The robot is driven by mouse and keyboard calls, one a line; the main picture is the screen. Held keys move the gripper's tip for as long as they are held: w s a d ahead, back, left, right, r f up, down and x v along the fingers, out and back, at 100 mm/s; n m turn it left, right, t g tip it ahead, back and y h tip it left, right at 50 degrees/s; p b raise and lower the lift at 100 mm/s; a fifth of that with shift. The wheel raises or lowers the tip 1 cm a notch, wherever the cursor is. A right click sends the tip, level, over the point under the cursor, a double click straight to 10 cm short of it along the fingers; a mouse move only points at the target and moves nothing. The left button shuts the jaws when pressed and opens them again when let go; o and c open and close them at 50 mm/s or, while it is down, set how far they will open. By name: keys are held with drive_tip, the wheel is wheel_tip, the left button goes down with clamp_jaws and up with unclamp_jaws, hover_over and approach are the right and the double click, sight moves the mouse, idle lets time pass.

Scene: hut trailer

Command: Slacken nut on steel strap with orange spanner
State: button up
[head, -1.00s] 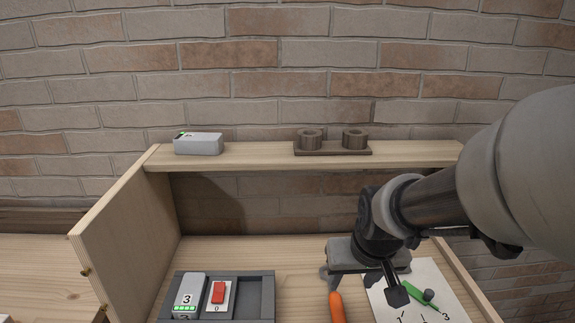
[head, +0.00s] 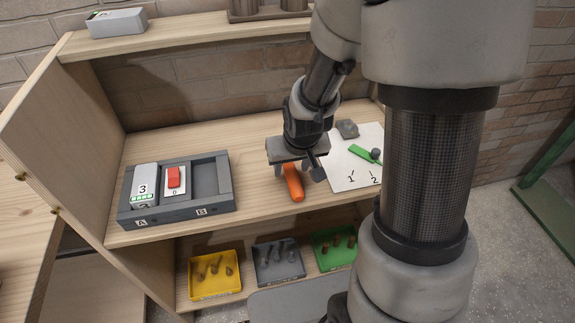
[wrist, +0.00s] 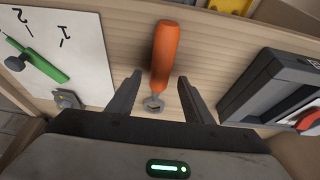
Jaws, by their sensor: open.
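The orange spanner (head: 293,183) lies on the wooden bench, its handle toward the front edge. My gripper (head: 298,173) is open above it. In the wrist view the spanner (wrist: 164,58) lies between the spread fingers (wrist: 159,79), its small grey jaw end nearest my palm; I see no finger closed on it. A small grey metal piece (head: 346,128) sits at the white sheet's back left corner, also in the wrist view (wrist: 67,99). I cannot tell whether it is the strap with the nut. A green strip (head: 361,153) with a dark grey knob lies on the sheet.
The numbered white sheet (head: 347,175) is right of the spanner. A dark grey tray (head: 215,212) with a red-switch block stands left. Below are yellow (head: 215,292), grey (head: 278,262) and green (head: 322,262) bins of parts. A shelf (head: 190,30) runs above the back.

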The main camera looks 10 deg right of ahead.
drive_tip(key=shift+x, duration=0.85)
drive_tip(key=shift+c, duration=0.4)
clamp_jaws()
